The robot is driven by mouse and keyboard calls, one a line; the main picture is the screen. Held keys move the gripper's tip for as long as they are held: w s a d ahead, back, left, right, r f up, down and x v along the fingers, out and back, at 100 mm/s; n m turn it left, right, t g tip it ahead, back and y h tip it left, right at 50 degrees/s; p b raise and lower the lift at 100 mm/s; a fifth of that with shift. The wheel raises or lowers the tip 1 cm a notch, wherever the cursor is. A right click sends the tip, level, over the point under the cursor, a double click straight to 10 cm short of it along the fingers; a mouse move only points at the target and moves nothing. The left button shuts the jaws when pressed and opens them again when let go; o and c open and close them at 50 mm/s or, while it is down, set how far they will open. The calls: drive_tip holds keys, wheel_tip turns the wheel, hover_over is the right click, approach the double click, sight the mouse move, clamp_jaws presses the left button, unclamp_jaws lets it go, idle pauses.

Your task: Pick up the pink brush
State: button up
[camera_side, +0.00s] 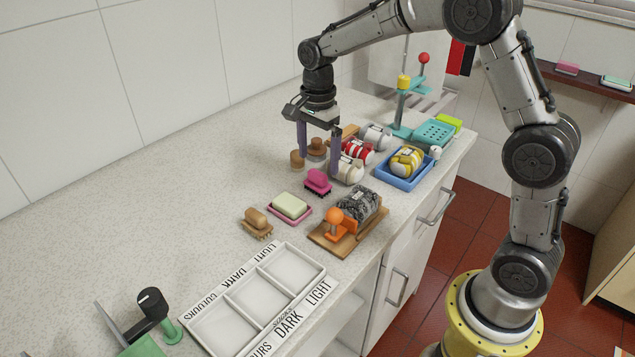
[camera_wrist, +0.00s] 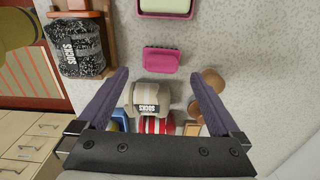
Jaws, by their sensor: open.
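The pink brush (camera_side: 318,181) lies on the speckled counter, in front of my gripper in the side view. In the wrist view the pink brush (camera_wrist: 161,60) is ahead of the fingertips, roughly centred between them and apart from both. My gripper (camera_side: 318,146) is open with its purple fingers pointing down; both fingers also show in the wrist view (camera_wrist: 162,78). A beige striped sock roll (camera_wrist: 149,97) labelled SOCKS sits between the fingers in the wrist view, and nothing is seen clamped.
A soap in a pink dish (camera_side: 289,208), a wooden brush (camera_side: 257,222) and a grey sock roll on a wooden board (camera_side: 345,222) stand nearer the camera. Wooden knobs (camera_side: 298,160) and a red-striped roll (camera_side: 358,150) are near the fingers. A sorting tray (camera_side: 262,298) lies in front.

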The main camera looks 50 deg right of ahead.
sight(317, 173)
drive_tip(key=shift+w+a+f, duration=0.1)
drive_tip(key=shift+a+f, duration=0.05)
drive_tip(key=shift+f, duration=3.2)
drive_tip(key=shift+c, duration=0.3)
drive_tip(key=c, duration=1.2)
